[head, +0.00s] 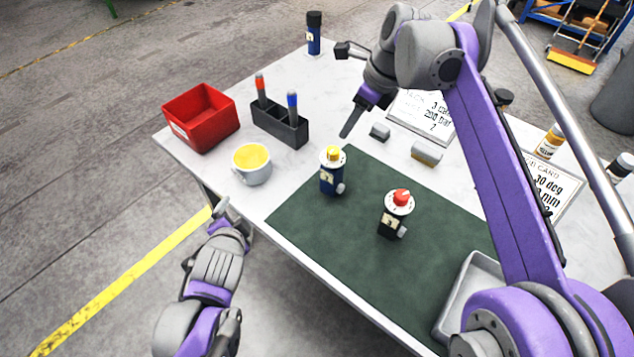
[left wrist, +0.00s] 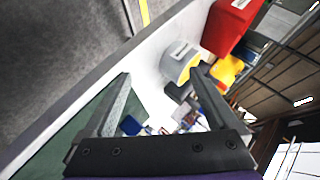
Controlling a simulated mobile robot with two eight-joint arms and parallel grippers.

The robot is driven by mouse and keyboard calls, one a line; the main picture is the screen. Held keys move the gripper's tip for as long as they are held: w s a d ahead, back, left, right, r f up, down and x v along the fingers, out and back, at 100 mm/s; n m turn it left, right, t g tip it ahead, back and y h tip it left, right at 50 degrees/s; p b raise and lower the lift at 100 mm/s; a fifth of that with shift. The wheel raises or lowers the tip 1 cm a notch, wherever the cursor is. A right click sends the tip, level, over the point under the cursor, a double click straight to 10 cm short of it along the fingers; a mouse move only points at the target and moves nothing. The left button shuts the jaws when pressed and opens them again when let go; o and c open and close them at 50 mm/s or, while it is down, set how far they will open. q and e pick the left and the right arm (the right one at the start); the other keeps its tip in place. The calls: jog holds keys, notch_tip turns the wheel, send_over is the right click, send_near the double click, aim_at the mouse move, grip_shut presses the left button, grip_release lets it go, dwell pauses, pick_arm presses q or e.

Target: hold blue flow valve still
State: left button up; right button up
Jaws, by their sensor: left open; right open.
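The blue flow valve (head: 326,181) stands upright on the green mat (head: 310,237), with a yellow knob on its pale top and a grey port at its side. My left gripper (head: 228,207) is open at the table's near edge, just below the mug and apart from the valve. In the left wrist view its two fingers are spread with nothing held between them; a small blue patch (left wrist: 131,125) beyond them may be the valve. My right gripper (head: 344,92) is open and empty behind the valve, one finger reaching down towards the mat's back corner.
A black valve with a red knob (head: 391,221) stands right of the blue one. A yellow-filled mug (head: 252,168), a red bin (head: 201,118) and a dark marker holder (head: 279,126) are to the left. A grey tray (head: 455,296) lies at the mat's right end.

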pick_arm(q)
jog(key=w+d+r+m+t, duration=0.2)
jog(key=w+m+t, duration=0.1)
jog(key=w+m, duration=0.35)
jog(key=m+t+h, duration=0.2)
jog(key=m+h, duration=0.9)
jog(key=m, duration=1.5)
send_near(338, 162)
jog(key=w+f, duration=0.3)
jog(key=f, duration=0.1)
jog(key=shift+w+a+f, duration=0.1)
jog(key=shift+w+f, duration=0.25)
jog(key=x, duration=1)
jog(key=shift+w+d+r, duration=0.1)
jog(key=shift+w+d, duration=0.1)
jog(key=shift+d, duration=0.05)
grip_shut()
